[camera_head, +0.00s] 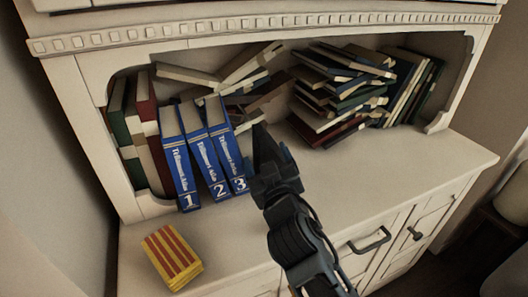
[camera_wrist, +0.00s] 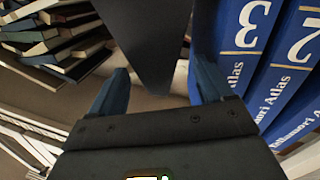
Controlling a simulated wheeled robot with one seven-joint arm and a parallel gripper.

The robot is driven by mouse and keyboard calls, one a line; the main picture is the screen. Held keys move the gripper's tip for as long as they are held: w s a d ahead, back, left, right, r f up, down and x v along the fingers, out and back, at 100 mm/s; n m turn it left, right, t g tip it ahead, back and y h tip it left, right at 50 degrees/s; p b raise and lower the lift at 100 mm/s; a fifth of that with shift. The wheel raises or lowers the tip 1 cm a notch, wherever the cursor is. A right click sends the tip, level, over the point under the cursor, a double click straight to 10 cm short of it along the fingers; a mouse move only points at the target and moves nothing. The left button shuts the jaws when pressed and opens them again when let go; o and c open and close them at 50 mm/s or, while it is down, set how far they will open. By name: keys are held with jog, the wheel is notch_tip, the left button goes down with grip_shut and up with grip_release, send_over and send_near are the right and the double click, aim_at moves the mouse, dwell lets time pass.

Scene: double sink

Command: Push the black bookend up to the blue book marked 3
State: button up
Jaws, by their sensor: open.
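The blue book marked 3 (camera_head: 228,155) stands to the right of the blue books marked 2 (camera_head: 205,155) and 1 (camera_head: 178,160). In the wrist view, the book marked 3 (camera_wrist: 248,35) is at the right. The black bookend (camera_head: 262,143) is just right of that book, apart from it, with its lower part hidden by my gripper (camera_head: 272,170). In the wrist view the bookend (camera_wrist: 150,35) is a dark plate between the two blue-tipped fingers of my gripper (camera_wrist: 158,92). The fingers are open, with the right one between bookend and book; I cannot tell whether they touch the bookend.
Red and green books (camera_head: 135,135) stand left of the blue ones. Loose books (camera_head: 240,75) lie behind, and a leaning pile (camera_head: 340,90) is at the back right. A yellow-and-red striped block (camera_head: 172,258) sits at the front left. The shelf top (camera_head: 390,165) at right is clear.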

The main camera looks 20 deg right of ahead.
jog(key=shift+v, duration=1.9)
